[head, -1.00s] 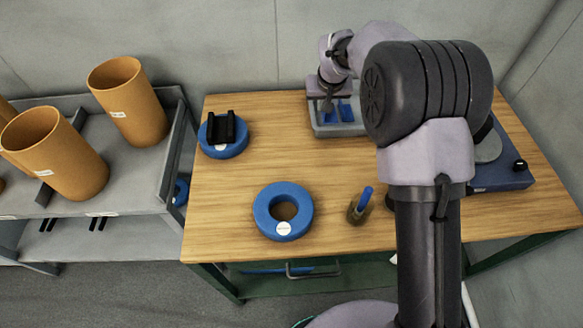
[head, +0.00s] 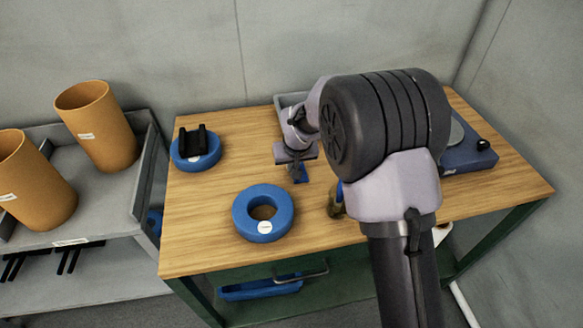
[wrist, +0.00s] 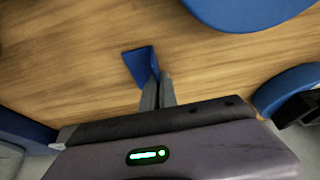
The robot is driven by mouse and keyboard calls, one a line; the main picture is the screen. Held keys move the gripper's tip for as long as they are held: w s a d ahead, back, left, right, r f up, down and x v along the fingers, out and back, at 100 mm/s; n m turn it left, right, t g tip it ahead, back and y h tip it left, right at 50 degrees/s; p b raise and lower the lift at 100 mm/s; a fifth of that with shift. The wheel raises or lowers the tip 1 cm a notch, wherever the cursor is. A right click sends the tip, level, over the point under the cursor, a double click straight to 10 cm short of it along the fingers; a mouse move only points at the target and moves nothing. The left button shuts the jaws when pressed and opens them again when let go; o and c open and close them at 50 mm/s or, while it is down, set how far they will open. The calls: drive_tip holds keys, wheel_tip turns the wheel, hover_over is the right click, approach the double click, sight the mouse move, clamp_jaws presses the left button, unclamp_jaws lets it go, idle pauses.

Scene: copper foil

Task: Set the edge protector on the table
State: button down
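A small blue edge protector (wrist: 141,67) sits at the tips of my gripper (wrist: 157,84) in the wrist view. The two grey fingers are close together with the blue piece between or against their tips. In the head view my gripper (head: 296,160) points down over the wooden table (head: 215,200), and the blue edge protector (head: 300,175) shows just below it. I cannot tell whether the piece touches the table top.
A blue ring (head: 246,226) lies at the table's front. Another blue ring (head: 207,162), carrying a black holder (head: 194,141), is at the back left. A brown cup (head: 335,207) is partly hidden by my arm. Bare wood lies between the rings and my gripper.

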drive_tip(key=shift+f, duration=0.1)
drive_tip(key=c, duration=1.6)
unclamp_jaws()
drive_tip(key=shift+c, duration=0.2)
